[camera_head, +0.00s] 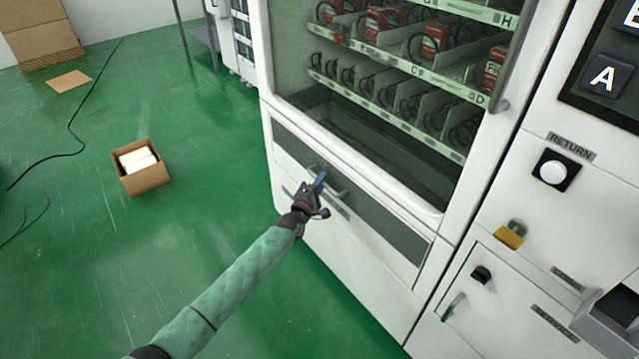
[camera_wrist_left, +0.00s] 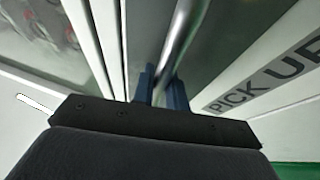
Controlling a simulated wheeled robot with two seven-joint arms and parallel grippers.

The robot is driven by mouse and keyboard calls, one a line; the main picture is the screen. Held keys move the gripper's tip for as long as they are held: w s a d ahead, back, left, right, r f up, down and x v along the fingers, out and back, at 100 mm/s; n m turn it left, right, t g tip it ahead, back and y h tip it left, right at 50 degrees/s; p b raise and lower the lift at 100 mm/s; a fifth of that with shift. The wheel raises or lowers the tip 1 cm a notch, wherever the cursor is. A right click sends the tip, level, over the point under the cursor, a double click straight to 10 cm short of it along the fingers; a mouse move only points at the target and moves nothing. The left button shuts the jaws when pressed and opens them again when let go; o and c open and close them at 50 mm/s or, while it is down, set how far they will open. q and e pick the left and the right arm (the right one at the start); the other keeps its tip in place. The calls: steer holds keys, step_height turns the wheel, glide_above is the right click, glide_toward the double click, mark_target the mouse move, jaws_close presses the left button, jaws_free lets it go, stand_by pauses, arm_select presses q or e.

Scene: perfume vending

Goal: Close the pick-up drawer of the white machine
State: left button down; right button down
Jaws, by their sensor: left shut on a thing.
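The white machine (camera_head: 335,245) fills the right of the head view. Its pick-up drawer (camera_head: 390,235) has a dark grey-green panel and sits below the product window. A metal bar handle (camera_head: 342,196) is on the drawer front. It also shows as a shiny bar in the left wrist view (camera_wrist_left: 183,35), beside a "PICK UP" label (camera_wrist_left: 265,75). My left gripper (camera_head: 320,180) is at the handle, its blue fingers (camera_wrist_left: 162,88) shut on the bar. I cannot tell whether the drawer stands slightly open. My right gripper is not in view.
A padlock (camera_head: 511,235) and a small lower door (camera_head: 490,295) are on the machine's right section. An open cardboard box (camera_head: 143,180) stands on the green floor at left, near a black cable (camera_head: 75,125). The floor between box and machine is clear.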

arm_select(q)
steer(key=c, duration=1.4)
jaws_free()
steer(key=shift+w+d, duration=0.15)
steer(key=shift+d, duration=0.05)
